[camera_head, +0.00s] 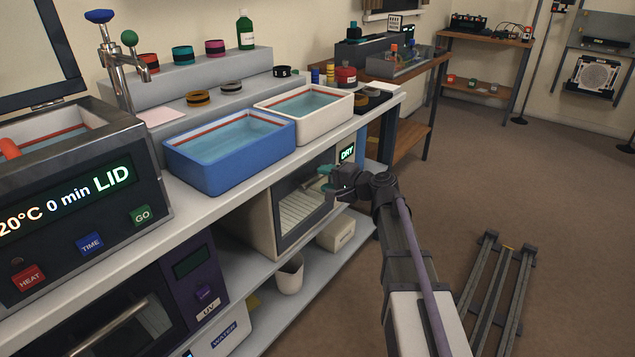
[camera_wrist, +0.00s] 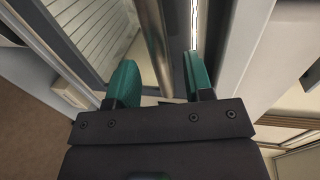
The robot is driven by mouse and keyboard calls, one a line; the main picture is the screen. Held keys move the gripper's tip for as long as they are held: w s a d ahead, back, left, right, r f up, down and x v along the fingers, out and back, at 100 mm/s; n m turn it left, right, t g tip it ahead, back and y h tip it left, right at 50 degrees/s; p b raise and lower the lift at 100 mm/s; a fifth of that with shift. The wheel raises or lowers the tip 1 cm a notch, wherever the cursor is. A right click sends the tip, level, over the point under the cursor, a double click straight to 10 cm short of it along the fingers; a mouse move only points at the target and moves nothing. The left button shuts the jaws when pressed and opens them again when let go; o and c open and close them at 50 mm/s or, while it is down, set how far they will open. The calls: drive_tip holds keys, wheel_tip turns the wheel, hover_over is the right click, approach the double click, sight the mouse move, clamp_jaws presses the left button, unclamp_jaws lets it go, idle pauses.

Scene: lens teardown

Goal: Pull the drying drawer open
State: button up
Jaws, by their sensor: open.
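The drying drawer (camera_head: 300,205) is the glass-fronted unit under the bench, with a lit DRY sign (camera_head: 347,152) at its upper right. White slats show through its glass; its front looks shut against the housing. My gripper (camera_head: 326,176) is at the right part of this front. In the wrist view my gripper's two green fingers (camera_wrist: 158,82) stand apart, one on each side of a metal bar handle (camera_wrist: 153,35). A gap shows between the bar and the right finger. The handle is mostly hidden by the gripper in the head view.
A blue tray (camera_head: 228,172) and a white tray (camera_head: 290,128) of liquid stand on the bench above. A white bin (camera_head: 289,275) and a small box (camera_head: 336,233) sit on the lower shelf. The brown floor (camera_head: 490,190) in front is open, with rails (camera_head: 498,290) at right.

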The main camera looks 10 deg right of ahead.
sight(320, 178)
drive_tip(key=x, duration=0.3)
drive_tip(key=shift+w+a, duration=0.2)
drive_tip(key=shift+c, duration=0.3)
clamp_jaws()
